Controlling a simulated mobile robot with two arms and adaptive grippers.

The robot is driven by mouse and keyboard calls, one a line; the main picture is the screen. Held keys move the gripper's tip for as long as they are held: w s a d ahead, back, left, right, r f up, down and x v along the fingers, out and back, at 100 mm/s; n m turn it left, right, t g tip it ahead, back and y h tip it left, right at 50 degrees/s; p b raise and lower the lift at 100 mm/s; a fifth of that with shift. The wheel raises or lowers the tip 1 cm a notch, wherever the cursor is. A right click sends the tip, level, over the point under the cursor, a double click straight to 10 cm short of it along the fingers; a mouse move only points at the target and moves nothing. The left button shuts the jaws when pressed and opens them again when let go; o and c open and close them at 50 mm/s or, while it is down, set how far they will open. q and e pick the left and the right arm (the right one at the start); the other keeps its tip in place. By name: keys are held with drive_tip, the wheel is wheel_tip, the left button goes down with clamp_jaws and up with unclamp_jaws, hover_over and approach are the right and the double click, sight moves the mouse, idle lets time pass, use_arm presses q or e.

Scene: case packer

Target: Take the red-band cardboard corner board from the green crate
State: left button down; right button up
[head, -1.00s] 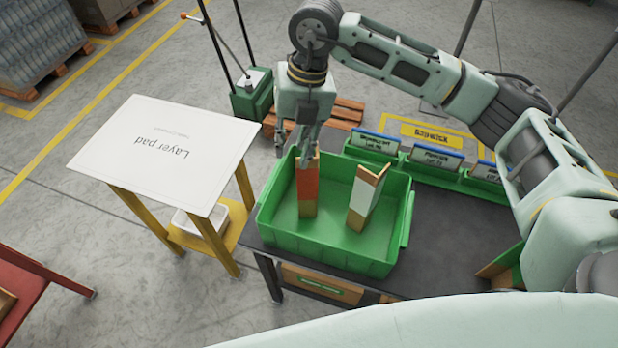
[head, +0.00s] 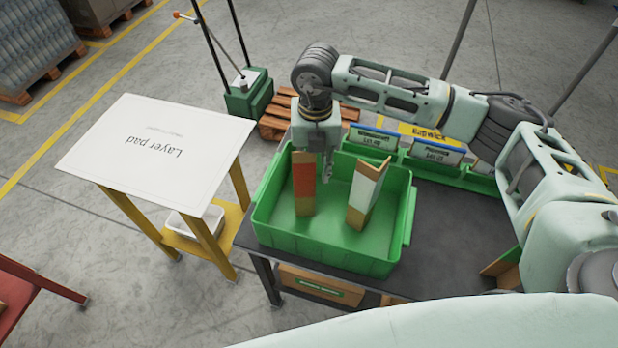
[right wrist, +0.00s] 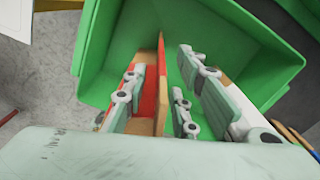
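The red-band corner board (head: 304,186) stands upright in the left part of the green crate (head: 330,248). A pale-band corner board (head: 366,190) leans to its right in the crate. My right gripper (head: 322,165) reaches down into the crate behind the red-band board; one finger shows at the board's right and the rest is partly hidden. In the right wrist view, the gripper (right wrist: 160,78) is open, with fingers on either side of one upright flange of the red-band board (right wrist: 162,85). I cannot tell whether they touch it. My left gripper is not in view.
The crate sits on a dark table (head: 440,215), with green bins bearing blue-edged labels (head: 436,153) behind it. A yellow-legged stand with a white layer pad (head: 155,150) is at the left.

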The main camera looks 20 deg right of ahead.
drive_tip(key=shift+f, duration=0.7)
clamp_jaws()
drive_tip(key=shift+r, duration=0.1)
